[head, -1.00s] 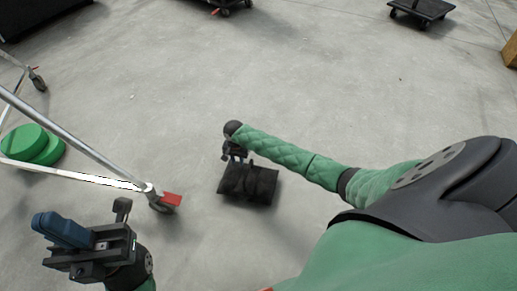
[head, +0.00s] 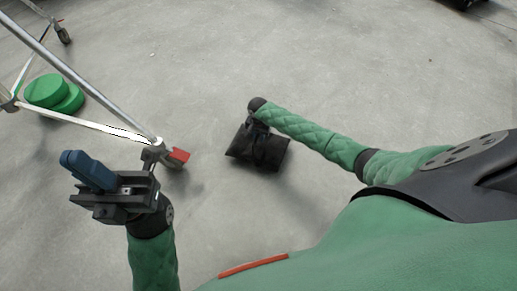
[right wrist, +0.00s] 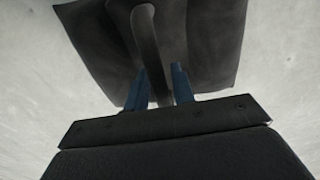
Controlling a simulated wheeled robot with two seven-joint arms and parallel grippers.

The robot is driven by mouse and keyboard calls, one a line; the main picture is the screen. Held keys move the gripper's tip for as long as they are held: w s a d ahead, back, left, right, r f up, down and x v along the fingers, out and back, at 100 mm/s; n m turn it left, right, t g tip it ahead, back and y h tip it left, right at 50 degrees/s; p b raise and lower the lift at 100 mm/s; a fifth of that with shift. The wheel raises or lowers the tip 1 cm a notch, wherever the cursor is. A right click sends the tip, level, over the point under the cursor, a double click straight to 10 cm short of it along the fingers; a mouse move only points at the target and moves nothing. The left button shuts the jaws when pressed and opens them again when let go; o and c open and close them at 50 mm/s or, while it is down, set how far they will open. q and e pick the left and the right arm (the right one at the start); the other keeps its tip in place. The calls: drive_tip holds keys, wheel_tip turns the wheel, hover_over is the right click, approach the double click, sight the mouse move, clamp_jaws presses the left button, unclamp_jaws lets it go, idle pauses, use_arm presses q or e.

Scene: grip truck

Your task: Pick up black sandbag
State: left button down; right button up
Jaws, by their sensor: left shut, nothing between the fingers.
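The black sandbag (head: 268,152) is near the middle of the head view, below my right gripper (head: 258,125). Its dark body and strap handle (right wrist: 146,40) fill the top of the right wrist view. The blue fingers of my right gripper (right wrist: 160,88) stand close on both sides of the strap, with the strap filling the gap. I cannot tell whether the bag touches the floor. My left gripper (head: 92,172), with blue fingers, is shut and empty at the lower left, apart from the bag.
A metal stand leg (head: 95,123) with a red-tabbed caster (head: 178,156) is close to my left gripper. Green discs (head: 50,92) lie on the floor under the frame. A dark wheeled item (head: 465,4) is at the top right. Floor around the bag is clear.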

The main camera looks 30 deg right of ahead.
drive_tip(key=shift+f, duration=0.5)
drive_tip(key=shift+c, duration=0.5)
clamp_jaws()
idle(0.5)
drive_tip(key=shift+w+r, duration=0.15)
drive_tip(key=shift+r, duration=0.05)
